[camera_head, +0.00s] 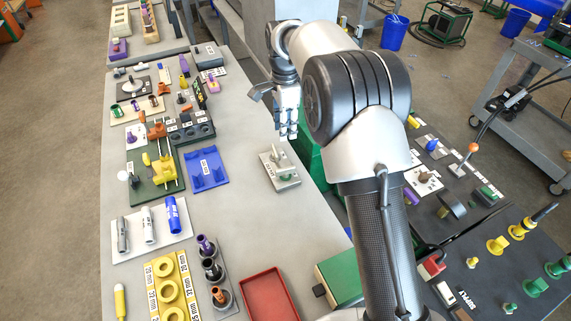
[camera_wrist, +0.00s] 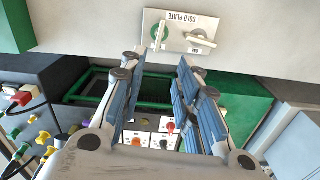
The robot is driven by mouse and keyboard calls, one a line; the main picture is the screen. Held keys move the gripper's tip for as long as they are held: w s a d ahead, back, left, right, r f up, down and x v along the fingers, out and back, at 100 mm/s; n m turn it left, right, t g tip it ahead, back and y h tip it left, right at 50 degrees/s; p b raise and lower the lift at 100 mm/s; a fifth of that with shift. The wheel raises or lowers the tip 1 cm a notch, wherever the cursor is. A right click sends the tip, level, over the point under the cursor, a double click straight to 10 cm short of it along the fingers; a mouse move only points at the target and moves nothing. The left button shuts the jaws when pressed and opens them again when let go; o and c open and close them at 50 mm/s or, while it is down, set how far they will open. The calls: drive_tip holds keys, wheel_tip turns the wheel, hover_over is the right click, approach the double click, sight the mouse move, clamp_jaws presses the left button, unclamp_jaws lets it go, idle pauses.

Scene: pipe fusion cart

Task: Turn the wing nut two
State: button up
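I cannot pick out a wing nut with certainty in either view. My gripper (camera_head: 287,128) hangs over the right edge of the long grey table, beyond the cold plate stand. In the wrist view my gripper (camera_wrist: 158,78) is open, its two blue-padded fingers apart with nothing between them. Past the fingers lies a white labelled panel with small parts, including a red knob (camera_wrist: 170,128) and an orange one (camera_wrist: 137,142); they are too small to identify. A brown knob (camera_head: 424,177) on a white labelled plate shows on the dark right-hand cart.
The cold plate (camera_head: 281,183) sits near the table's right edge; it also shows in the wrist view (camera_wrist: 180,22). A blue holder (camera_head: 207,169), a red tray (camera_head: 269,296) and a green box (camera_head: 340,277) are nearby. The dark cart carries yellow fittings (camera_head: 497,245) and a lever (camera_head: 466,158).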

sight(285, 168)
wheel_tip(285, 168, down, 17)
drive_tip(key=b, duration=0.4)
drive_tip(key=shift+f, duration=0.1)
clamp_jaws()
idle(0.4)
